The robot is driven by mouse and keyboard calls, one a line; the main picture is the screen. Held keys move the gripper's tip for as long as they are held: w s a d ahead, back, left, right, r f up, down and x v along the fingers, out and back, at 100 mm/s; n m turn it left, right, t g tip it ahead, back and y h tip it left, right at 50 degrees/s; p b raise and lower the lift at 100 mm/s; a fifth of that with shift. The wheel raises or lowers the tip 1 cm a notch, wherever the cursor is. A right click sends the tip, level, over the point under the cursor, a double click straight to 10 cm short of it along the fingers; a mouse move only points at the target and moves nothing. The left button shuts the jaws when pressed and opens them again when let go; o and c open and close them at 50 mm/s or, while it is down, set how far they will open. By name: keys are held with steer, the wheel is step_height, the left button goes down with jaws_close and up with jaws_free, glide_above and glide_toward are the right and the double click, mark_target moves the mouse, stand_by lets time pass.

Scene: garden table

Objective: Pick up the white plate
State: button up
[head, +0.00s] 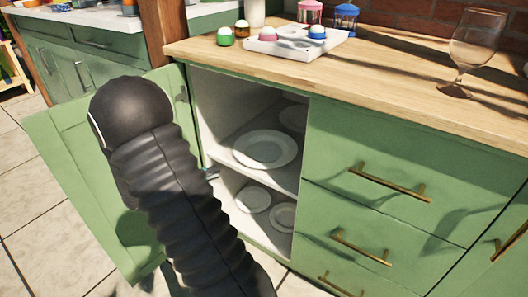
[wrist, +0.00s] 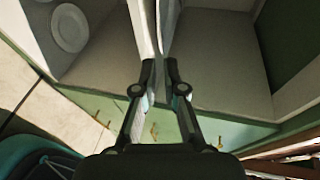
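A white plate (head: 265,149) lies flat on the middle shelf of the open green cabinet, seen whole in the head view. In the wrist view my gripper (wrist: 160,75) is in front of the cabinet opening. Pale, edge-on surfaces (wrist: 146,25) lie just beyond the tips; I cannot tell shelf from plate rim there. My gripper is hidden behind my dark arm in the head view.
Another plate (head: 294,118) is farther back on the same shelf. Two plates (head: 253,199) (head: 283,216) are on the lower shelf. The open cabinet door (head: 60,150) stands left of my arm. A wooden countertop (head: 400,80) holds a glass (head: 474,45) and a white tray (head: 290,48).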

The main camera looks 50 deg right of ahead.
glide_toward(247, 164)
steer(key=d, duration=0.5)
steer(key=s+d+f+b, duration=0.1)
steer(key=s+d+f, duration=0.1)
steer(key=d, duration=0.1)
steer(key=shift+b, duration=0.35)
steer(key=shift+d+f, duration=0.1)
steer(key=shift+d, duration=0.45)
jaws_close()
steer(key=shift+r, duration=0.2)
